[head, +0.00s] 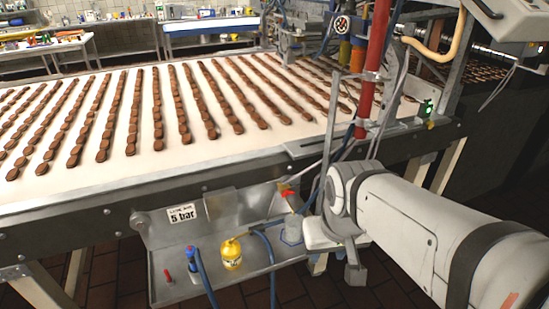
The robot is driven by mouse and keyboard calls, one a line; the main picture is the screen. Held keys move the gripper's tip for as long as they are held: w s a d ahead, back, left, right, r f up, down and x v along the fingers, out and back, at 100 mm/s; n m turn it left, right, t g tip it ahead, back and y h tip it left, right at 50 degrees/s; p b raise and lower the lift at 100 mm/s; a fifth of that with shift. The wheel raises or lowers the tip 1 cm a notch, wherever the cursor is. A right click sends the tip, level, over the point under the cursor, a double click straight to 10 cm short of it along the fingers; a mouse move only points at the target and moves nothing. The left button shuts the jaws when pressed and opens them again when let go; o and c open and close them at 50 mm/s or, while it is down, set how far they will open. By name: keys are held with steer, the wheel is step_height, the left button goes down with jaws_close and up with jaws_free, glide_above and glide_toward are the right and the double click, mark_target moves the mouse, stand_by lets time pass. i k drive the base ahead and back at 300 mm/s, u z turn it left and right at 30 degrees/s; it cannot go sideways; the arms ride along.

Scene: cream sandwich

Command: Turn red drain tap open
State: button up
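The red drain tap (287,193) is a small red handle below the conveyor's side, above the right part of a metal tray (172,291). It is too small to tell exactly how its handle is turned. My white arm reaches in from the right. My gripper (354,272) is at the arm's end, to the right of and lower than the tap, and apart from it in the picture. Its fingers are small and partly hidden by the wrist, so I cannot tell if they are open or shut. Nothing held shows.
A clear container (292,231) stands below the tap. A yellow bottle (231,254), a blue-topped fitting with a blue hose (203,275) and a small red item (167,276) are on the tray. The conveyor (150,165) carries rows of brown biscuits. A red pipe (374,65) rises behind my arm.

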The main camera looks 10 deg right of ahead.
mark_target(287, 192)
steer(key=u, duration=0.05)
steer(key=i, duration=1)
steer(key=z, duration=1.2)
steer(key=k, duration=1.1)
steer(key=u, duration=0.55)
steer(key=i, duration=1)
steer(key=u, duration=0.05)
